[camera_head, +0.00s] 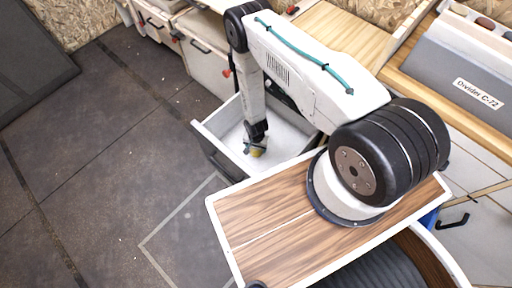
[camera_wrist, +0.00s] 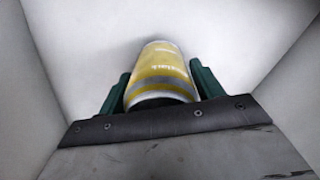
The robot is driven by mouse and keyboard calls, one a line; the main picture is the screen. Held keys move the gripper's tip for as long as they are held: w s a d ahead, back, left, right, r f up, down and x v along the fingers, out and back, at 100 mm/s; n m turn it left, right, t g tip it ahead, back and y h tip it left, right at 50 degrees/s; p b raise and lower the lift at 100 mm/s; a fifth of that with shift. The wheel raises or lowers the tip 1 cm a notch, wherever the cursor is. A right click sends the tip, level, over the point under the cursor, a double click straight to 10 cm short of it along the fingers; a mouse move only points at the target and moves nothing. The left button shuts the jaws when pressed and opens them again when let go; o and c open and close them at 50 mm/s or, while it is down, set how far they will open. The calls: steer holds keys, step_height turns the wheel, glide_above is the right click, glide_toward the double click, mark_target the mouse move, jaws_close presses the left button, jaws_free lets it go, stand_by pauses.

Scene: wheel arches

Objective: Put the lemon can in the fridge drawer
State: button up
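The lemon can (camera_wrist: 160,72) is yellow with a grey-white band and lies between the two green fingers of my gripper (camera_wrist: 160,88) in the wrist view. The fingers sit close against its sides. White walls and a white floor surround it in that view. In the head view my gripper (camera_head: 256,142) reaches down into the open fridge drawer (camera_head: 212,134), and a bit of the yellow can (camera_head: 257,153) shows below it. The can is at or just above the drawer floor; I cannot tell which.
White cabinets (camera_head: 200,55) with dark handles run along the back. Dark floor (camera_head: 100,150) lies open at the left.

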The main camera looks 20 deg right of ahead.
steer(key=shift+o, duration=0.9)
steer(key=shift+r, duration=0.1)
